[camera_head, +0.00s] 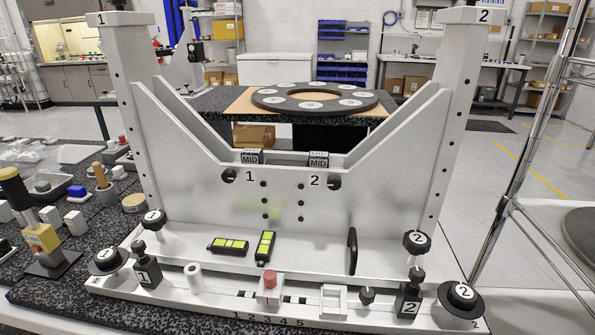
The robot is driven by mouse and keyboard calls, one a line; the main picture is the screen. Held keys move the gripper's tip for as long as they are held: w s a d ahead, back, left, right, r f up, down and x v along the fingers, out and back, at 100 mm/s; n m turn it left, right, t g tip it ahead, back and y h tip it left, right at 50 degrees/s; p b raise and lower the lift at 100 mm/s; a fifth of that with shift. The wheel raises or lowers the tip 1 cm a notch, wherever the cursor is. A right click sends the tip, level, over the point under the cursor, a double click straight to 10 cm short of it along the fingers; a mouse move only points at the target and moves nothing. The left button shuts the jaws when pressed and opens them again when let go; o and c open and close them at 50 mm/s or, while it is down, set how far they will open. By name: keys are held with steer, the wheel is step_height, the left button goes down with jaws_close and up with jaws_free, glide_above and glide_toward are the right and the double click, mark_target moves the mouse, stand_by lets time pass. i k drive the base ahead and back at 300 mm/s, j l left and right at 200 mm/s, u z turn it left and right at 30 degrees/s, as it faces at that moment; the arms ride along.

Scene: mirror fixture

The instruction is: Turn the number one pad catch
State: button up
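A large grey metal fixture (290,205) fills the middle of the head view. On its upright plate, a black knob (230,176) sits just left of a printed 1, below a block marked MID (251,157). This knob looks like the number one pad catch, but its turn angle is too small to read. A matching black knob (334,181) sits right of a printed 2, below a second MID block (318,159). My gripper is not in view, and nothing touches either knob.
The fixture base carries round knobs marked 1 (108,260) and 2 (461,294), green-and-black levels (264,248), a black upright handle (352,250) and a red-topped block (269,287). Tall posts flank the plate. Small parts crowd the left table; a chrome rack (515,180) stands right.

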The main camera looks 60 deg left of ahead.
mark_target(229, 175)
steer(key=u, duration=1.5)
